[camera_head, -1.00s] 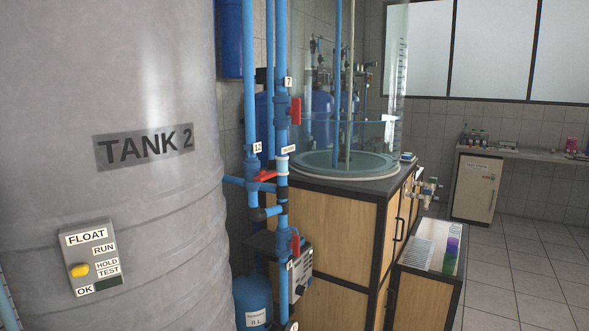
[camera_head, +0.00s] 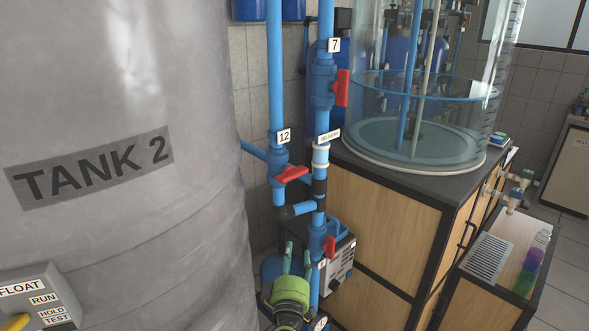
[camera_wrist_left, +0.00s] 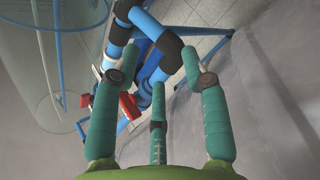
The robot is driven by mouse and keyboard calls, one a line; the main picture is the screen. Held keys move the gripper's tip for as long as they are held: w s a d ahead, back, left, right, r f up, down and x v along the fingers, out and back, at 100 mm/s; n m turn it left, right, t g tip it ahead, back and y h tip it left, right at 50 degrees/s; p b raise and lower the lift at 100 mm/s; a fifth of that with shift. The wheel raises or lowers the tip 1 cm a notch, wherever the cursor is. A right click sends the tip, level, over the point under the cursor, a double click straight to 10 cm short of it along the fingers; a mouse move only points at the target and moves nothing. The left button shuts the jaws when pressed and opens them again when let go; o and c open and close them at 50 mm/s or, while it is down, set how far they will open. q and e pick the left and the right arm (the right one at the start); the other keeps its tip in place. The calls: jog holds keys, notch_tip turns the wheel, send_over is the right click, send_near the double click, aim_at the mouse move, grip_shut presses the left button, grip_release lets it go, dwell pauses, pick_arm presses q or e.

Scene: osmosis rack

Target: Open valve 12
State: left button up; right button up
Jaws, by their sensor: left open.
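Valve 12 (camera_head: 278,160) is a blue valve on a vertical blue pipe, under a white "12" label (camera_head: 283,136). Its red handle (camera_head: 291,174) points to the right and slightly up, across the pipe. My left gripper (camera_head: 297,252) is green, with teal fingers, and comes up from the bottom of the head view. It is below valve 12, apart from its handle, and open with nothing held. In the left wrist view the spread fingers (camera_wrist_left: 160,65) face blue pipes. A red handle (camera_wrist_left: 128,106) shows by the left finger; I cannot tell which valve it belongs to.
Valve 7 (camera_head: 323,85) with an upright red handle is above right. Another red handle (camera_head: 330,247) is close beside my gripper. Tank 2 (camera_head: 110,100) fills the left. A wooden cabinet (camera_head: 380,225) with a glass vessel (camera_head: 430,150) stands to the right.

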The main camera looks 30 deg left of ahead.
pick_arm(q)
notch_tip(320, 180, up, 12)
jog(key=a+n+y+p, duration=0.2)
jog(key=n, duration=0.3)
jog(key=n+g+h+p, duration=0.1)
jog(key=n+h+p, duration=0.1)
send_near(294, 176)
jog(key=x, duration=0.4)
jog(key=p+x, duration=0.1)
jog(key=x, duration=0.5)
pick_arm(e)
notch_tip(294, 176, up, 6)
pick_arm(q)
jog(key=shift+c, duration=0.4)
pick_arm(e)
jog(key=shift+a, duration=0.1)
pick_arm(q)
grip_shut()
